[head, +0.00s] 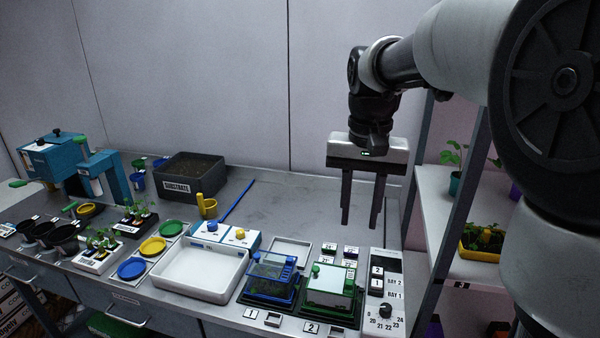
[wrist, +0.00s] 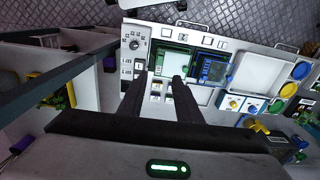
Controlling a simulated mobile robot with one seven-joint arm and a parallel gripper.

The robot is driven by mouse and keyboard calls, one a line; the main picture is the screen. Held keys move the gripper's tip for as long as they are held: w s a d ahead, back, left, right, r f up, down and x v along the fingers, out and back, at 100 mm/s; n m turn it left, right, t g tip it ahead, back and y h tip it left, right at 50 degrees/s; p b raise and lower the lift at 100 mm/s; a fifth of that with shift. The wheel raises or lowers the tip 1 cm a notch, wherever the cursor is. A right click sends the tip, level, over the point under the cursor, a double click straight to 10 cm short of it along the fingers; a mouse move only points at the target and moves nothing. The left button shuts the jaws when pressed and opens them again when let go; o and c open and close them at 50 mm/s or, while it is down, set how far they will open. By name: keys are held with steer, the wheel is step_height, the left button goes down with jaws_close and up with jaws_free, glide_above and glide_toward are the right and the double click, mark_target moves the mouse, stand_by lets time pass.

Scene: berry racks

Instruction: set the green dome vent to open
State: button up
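The green dome (head: 328,280) is a clear box with a pale top and green trim, on a dark green tray at the bench's front right. A green strip (head: 348,287) runs along its right side and a small green knob (head: 316,269) stands at its back left. I cannot tell which is the vent or how it is set. The green dome also shows in the wrist view (wrist: 174,60), beyond the fingertips. My gripper (head: 360,226) hangs fingers-down above the bench, behind and above the green dome. It is open and empty, apart from everything; it also shows in the wrist view (wrist: 159,79).
A blue dome (head: 270,270) stands just left of the green one. A control panel with a dial (head: 385,311) stands on its right. A white tray (head: 202,270) and a blue-and-yellow-knobbed box (head: 226,237) lie further left. A shelf rack (head: 455,215) stands right of the bench.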

mark_target(349, 282)
steer(key=f, duration=0.6)
steer(key=f+b, duration=0.1)
steer(key=f, duration=0.5)
steer(key=w+f+b, duration=0.1)
steer(key=f, duration=0.5)
steer(key=shift+w+f, duration=0.1)
steer(key=shift+f, duration=0.1)
steer(key=shift+c, duration=0.2)
jaws_close()
